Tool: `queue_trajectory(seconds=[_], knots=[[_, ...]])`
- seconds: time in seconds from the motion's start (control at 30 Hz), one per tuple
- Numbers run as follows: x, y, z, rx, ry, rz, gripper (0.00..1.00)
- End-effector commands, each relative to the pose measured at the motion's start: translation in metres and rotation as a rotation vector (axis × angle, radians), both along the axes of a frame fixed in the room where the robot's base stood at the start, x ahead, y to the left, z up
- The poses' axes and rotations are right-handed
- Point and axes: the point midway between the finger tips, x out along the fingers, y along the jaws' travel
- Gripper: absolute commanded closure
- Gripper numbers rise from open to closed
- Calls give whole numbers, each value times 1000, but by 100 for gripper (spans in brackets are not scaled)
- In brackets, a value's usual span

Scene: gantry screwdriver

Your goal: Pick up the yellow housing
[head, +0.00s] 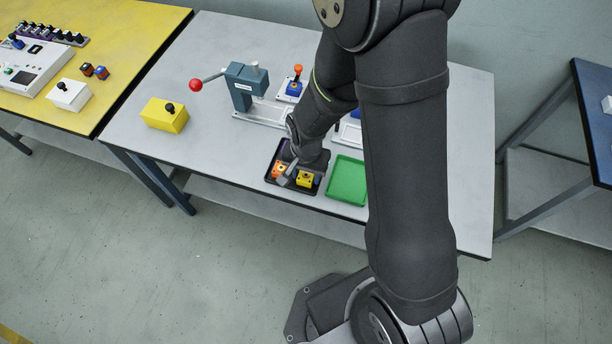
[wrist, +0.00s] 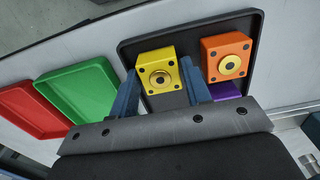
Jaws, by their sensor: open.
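The yellow housing (wrist: 158,76) is a small block with a round brass centre and corner holes. It sits in the black tray (wrist: 137,46), and it also shows in the head view (head: 305,179). My gripper (wrist: 158,84) is open, with one blue finger on each side of the yellow housing in the wrist view. Whether the fingers touch it I cannot tell. In the head view my gripper is over the tray and partly hides its contents. An orange housing (wrist: 227,60) lies beside the yellow one, close to the right finger.
A purple part (wrist: 226,90) shows partly beneath the orange housing. A green tray (head: 347,181) is right of the black tray, and a red tray (wrist: 30,108) lies beyond it. A teal press (head: 246,85) and a yellow box (head: 164,115) stand on the grey table (head: 215,158).

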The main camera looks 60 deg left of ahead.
Motion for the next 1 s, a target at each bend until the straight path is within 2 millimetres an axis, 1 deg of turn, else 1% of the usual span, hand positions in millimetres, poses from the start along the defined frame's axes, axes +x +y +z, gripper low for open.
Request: queue_trajectory(seconds=[0.27, 0.3, 0.37, 0.4, 0.43, 0.47, 0.77, 0.87, 1.0], knots=[[0, 1, -3, 2, -1, 0, 56], [0, 1, -3, 1, 0, 0, 60], [0, 1, -3, 1, 0, 0, 72], [0, 1, -3, 1, 0, 0, 80], [0, 1, -3, 1, 0, 0, 86], [0, 1, -3, 1, 0, 0, 88], [0, 1, -1, 3, 0, 0, 88], [0, 1, 3, 3, 0, 0, 88], [0, 1, 15, 4, 0, 0, 88]])
